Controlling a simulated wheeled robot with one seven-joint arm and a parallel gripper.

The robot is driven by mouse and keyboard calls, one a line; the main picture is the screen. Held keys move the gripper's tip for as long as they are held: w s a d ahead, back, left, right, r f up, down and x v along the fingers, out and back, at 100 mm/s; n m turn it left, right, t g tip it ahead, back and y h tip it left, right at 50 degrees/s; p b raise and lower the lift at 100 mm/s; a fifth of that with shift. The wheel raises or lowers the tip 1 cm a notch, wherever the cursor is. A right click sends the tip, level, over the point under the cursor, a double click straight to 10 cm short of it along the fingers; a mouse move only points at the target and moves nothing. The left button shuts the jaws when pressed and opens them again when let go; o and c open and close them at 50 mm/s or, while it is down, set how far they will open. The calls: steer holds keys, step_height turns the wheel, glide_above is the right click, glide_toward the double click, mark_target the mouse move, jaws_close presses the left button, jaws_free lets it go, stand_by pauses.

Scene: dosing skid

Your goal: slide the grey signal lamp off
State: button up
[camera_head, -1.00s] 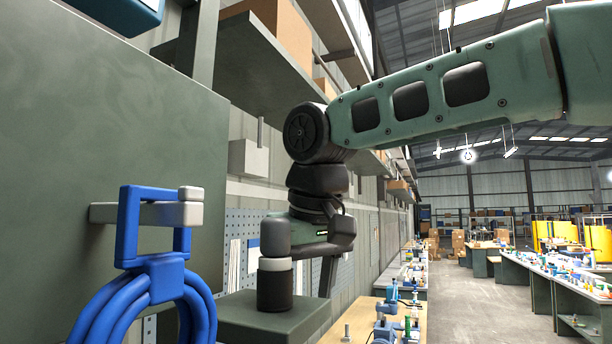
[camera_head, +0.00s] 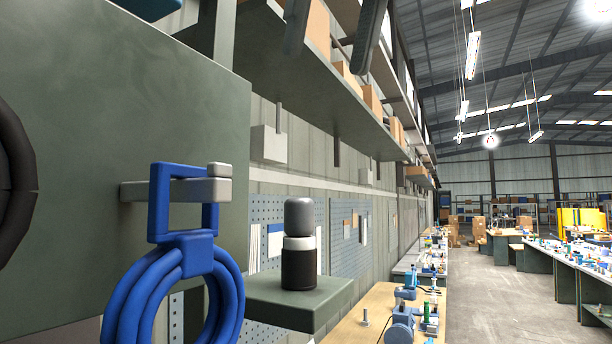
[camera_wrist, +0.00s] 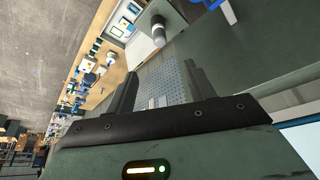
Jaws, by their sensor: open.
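The signal lamp (camera_head: 299,218) is a grey domed piece above a white ring and a black cylindrical base. It stands upright on a green block-like ledge (camera_head: 300,300) in the head view. In the wrist view the lamp (camera_wrist: 158,30) shows near the top, beyond my fingers and apart from them. My gripper (camera_wrist: 163,85) is open, with its two dark fingers spread and nothing between them. Whether the grey piece is fully seated on the ring cannot be told.
A blue hose coil (camera_head: 180,280) hangs from a grey bracket (camera_head: 205,188) left of the lamp, in front of a large green cabinet (camera_head: 110,120). A shelf (camera_head: 320,100) runs above. A workbench (camera_head: 372,318) with fittings lies to the right and lower.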

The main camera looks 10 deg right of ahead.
mark_target(299, 209)
steer(key=b+x, duration=0.4)
steer(key=x, duration=1.2)
steer(key=shift+w+f+b, duration=0.25)
steer(key=shift+f+b, duration=0.1)
steer(key=shift+r, duration=0.1)
steer(key=c, duration=1.1)
